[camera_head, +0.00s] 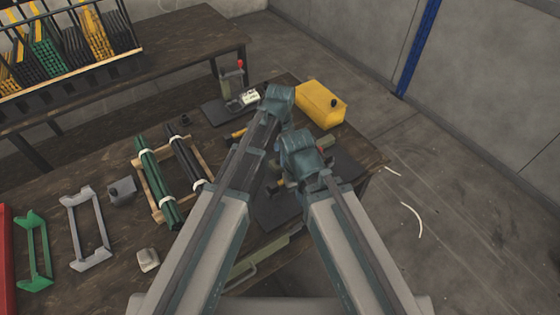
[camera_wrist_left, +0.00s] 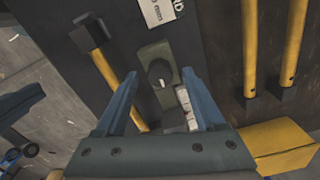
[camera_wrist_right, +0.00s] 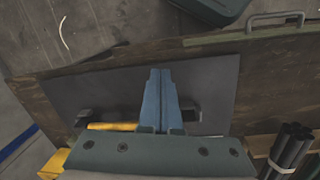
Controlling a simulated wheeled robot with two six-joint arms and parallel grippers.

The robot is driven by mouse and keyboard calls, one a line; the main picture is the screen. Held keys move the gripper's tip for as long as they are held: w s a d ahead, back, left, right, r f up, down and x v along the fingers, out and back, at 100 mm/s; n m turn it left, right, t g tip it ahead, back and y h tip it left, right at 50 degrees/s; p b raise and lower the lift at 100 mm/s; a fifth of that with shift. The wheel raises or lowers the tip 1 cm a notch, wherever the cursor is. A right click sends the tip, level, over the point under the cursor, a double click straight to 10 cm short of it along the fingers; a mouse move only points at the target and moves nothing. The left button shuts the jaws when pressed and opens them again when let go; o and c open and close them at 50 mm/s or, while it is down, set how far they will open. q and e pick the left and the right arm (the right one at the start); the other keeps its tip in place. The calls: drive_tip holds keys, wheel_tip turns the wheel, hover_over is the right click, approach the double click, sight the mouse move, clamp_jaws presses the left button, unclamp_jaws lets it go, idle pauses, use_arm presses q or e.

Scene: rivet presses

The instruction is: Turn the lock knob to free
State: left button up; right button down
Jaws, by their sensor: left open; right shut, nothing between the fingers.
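The lock knob (camera_wrist_left: 160,72) is a round dark knob with a white mark near its lower edge, on an olive-green housing (camera_wrist_left: 154,52) in the left wrist view. My left gripper (camera_wrist_left: 160,76) is open, with one finger on each side of the knob and visible gaps between; I cannot tell how high the fingertips are above it. In the head view my left gripper (camera_head: 278,100) hides the knob. My right gripper (camera_wrist_right: 161,72) is shut and empty above a dark mat (camera_wrist_right: 205,85); it also shows in the head view (camera_head: 302,152).
A white label (camera_wrist_left: 160,10) lies beyond the knob. A yellow-handled tool (camera_wrist_left: 105,68) lies left, and yellow bars (camera_wrist_left: 295,40) right. A yellow box (camera_head: 320,103) stands at the bench's back right. Green and black tubes (camera_head: 157,180) lie on a wooden rack at left. My grippers are close together.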

use_arm(q)
drive_tip(key=shift+f, duration=0.55)
use_arm(e)
drive_tip(key=shift+f, duration=0.55)
use_arm(q)
drive_tip(key=shift+c, duration=0.2)
clamp_jaws()
